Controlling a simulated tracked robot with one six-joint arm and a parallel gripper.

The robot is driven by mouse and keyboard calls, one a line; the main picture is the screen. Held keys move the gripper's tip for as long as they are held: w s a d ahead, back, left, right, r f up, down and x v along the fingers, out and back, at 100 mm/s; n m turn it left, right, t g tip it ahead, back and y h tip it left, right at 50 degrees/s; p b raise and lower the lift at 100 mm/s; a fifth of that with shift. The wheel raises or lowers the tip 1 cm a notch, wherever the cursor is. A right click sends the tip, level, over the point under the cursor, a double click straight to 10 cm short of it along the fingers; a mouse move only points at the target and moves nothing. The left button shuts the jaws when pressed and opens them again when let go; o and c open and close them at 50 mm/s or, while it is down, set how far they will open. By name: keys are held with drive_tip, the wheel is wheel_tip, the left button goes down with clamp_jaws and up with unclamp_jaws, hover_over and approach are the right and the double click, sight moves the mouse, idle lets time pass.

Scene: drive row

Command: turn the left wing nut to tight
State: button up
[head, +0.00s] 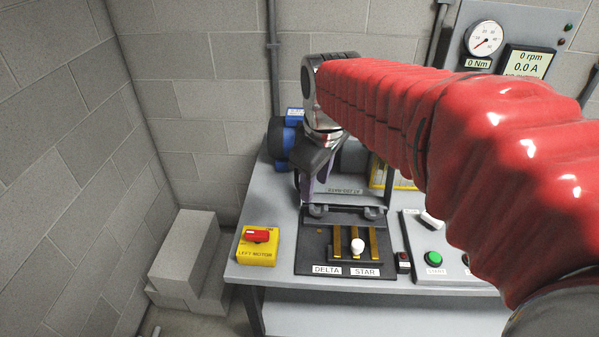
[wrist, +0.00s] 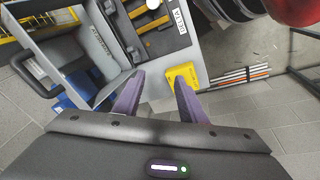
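My gripper (head: 314,184) hangs above the back left of the black DELTA/STAR panel (head: 312,255), fingers pointing down. In the wrist view my gripper (wrist: 157,92) has its two purple fingers apart, with nothing between them. A dark bar lies along the panel's back edge with a small grey fitting at each end: the left fitting (head: 318,211) is just below my fingers, the right fitting (head: 372,212) farther right. They may be the wing nuts; their shape and turn cannot be made out. The panel has brass bars and a white knob (head: 357,245).
A yellow LEFT MOTOR box (head: 257,248) with a red switch stands left of the panel. A control box with a green button (head: 434,258) is to the right. A blue motor (head: 284,140) is behind my gripper. Grey blocks (head: 186,250) stand left of the bench.

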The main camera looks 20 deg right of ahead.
sight(319, 207)
drive_tip(key=w+d+f+n+g, duration=0.1)
drive_tip(key=w+d+f+n, duration=0.2)
drive_tip(key=w, duration=0.3)
drive_tip(key=w+d+f+n+g, duration=0.1)
drive_tip(key=w+d+f+n, duration=0.2)
drive_tip(key=w, duration=0.3)
drive_tip(key=shift+d+f+n+g, duration=0.2)
drive_tip(key=shift+f+n+g, duration=0.1)
drive_tip(key=shift+f, duration=0.3)
wheel_tip(319, 207, down, 14)
drive_tip(key=shift+r, duration=0.1)
drive_tip(key=shift+c, duration=0.7)
